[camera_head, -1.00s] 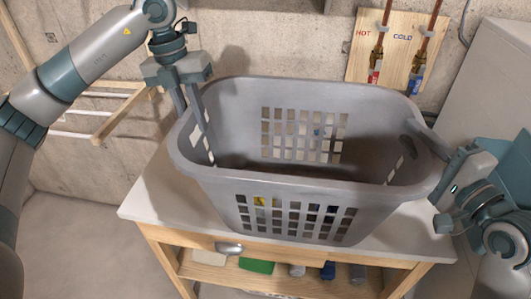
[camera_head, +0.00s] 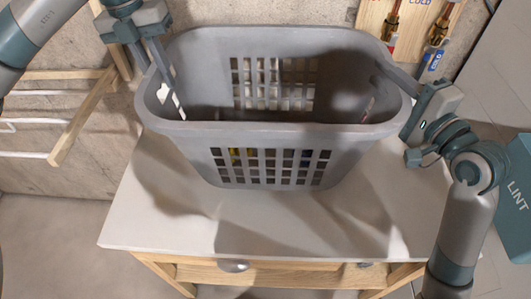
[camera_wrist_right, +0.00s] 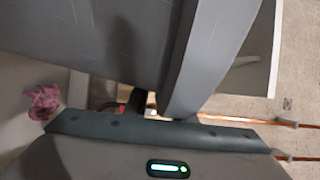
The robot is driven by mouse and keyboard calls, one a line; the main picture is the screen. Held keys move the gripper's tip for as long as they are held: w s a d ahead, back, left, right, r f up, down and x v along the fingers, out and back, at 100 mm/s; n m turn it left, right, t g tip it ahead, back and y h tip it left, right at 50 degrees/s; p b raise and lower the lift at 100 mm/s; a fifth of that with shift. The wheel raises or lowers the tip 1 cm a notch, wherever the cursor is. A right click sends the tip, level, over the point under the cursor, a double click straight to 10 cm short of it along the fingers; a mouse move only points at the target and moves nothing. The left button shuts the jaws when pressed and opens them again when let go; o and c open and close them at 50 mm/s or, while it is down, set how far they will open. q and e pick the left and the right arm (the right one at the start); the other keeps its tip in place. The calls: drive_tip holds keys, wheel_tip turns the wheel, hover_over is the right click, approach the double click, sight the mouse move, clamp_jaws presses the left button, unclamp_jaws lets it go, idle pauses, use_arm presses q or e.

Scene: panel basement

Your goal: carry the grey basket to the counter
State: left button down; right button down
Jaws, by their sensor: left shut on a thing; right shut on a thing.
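The grey basket (camera_head: 270,128) is upright over the back part of the white-topped wooden counter (camera_head: 300,225); whether its bottom touches the top I cannot tell. Its inside is shaded, with slotted sides. My left gripper (camera_head: 172,85) is shut on its left rim, one finger showing inside the wall. My right gripper (camera_head: 392,78) is shut on its right rim near the handle opening. In the right wrist view the basket's grey wall (camera_wrist_right: 90,40) fills the upper left, and the fingertips are hidden.
Behind is a concrete wall with a pipe board (camera_head: 410,25) carrying hot and cold valves. A wooden rack with white bars (camera_head: 70,125) is at the left. A teal LINT bin (camera_head: 518,195) is at the right. The front of the counter top is clear.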

sight(151, 65)
use_arm(q)
drive_tip(key=shift+s+d+r, duration=0.1)
drive_tip(key=shift+d+r, duration=0.05)
drive_tip(key=shift+d, duration=0.05)
use_arm(e)
drive_tip(key=shift+s+r, duration=0.2)
drive_tip(key=shift+w+a+f, duration=0.1)
drive_tip(key=shift+f, duration=0.05)
